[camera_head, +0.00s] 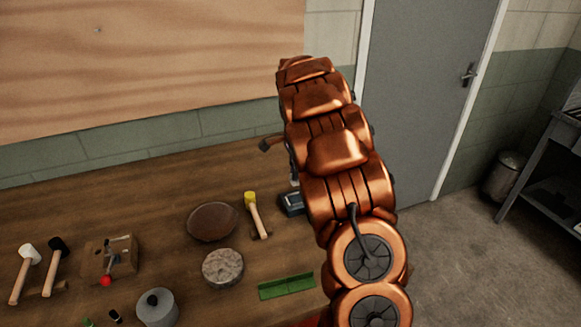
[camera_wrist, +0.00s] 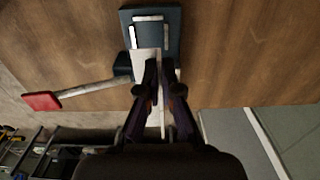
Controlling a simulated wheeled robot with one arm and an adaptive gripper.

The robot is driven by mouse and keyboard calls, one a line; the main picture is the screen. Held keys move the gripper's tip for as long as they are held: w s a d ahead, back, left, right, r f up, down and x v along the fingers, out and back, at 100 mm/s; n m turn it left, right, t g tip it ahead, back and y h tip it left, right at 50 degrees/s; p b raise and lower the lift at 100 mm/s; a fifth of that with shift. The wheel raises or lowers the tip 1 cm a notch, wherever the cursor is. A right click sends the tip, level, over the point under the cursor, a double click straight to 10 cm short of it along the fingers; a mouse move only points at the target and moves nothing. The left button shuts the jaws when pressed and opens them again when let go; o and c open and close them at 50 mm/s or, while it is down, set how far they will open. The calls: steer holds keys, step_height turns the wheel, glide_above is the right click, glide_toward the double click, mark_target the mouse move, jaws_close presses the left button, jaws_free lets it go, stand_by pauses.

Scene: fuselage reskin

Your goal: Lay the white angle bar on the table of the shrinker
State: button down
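In the wrist view my gripper (camera_wrist: 160,68) points at the shrinker, with its two fingers close together. A white piece, which looks like the white angle bar (camera_wrist: 146,62), shows at the fingertips, and a thin white strip shows between the fingers. The fingers look shut on it, and they hide much of it. The shrinker (camera_wrist: 172,18) is a dark blue-grey block with pale strips on top. Its long lever with a red end (camera_wrist: 42,101) sticks out to the left. In the head view my copper arm covers most of the shrinker (camera_head: 291,203), and my gripper is hidden.
The wooden bench (camera_head: 160,190) holds a green angle piece (camera_head: 286,286), a yellow mallet (camera_head: 256,215), a brown round dish (camera_head: 212,221), a grey round block (camera_head: 223,267) and a grey pot (camera_head: 157,308). More hammers lie left. A door (camera_head: 425,90) stands behind right.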

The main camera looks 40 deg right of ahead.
mark_target(294, 197)
steer(key=shift+a, duration=0.25)
steer(key=shift+f+b, duration=1)
steer(key=shift+f, duration=1.8)
steer(key=shift+f+b, duration=0.35)
steer(key=shift+f, duration=0.3)
steer(key=c, duration=1.2)
jaws_free()
steer(key=shift+c, duration=0.2)
step_height(294, 197, up, 12)
steer(key=shift+f, duration=0.1)
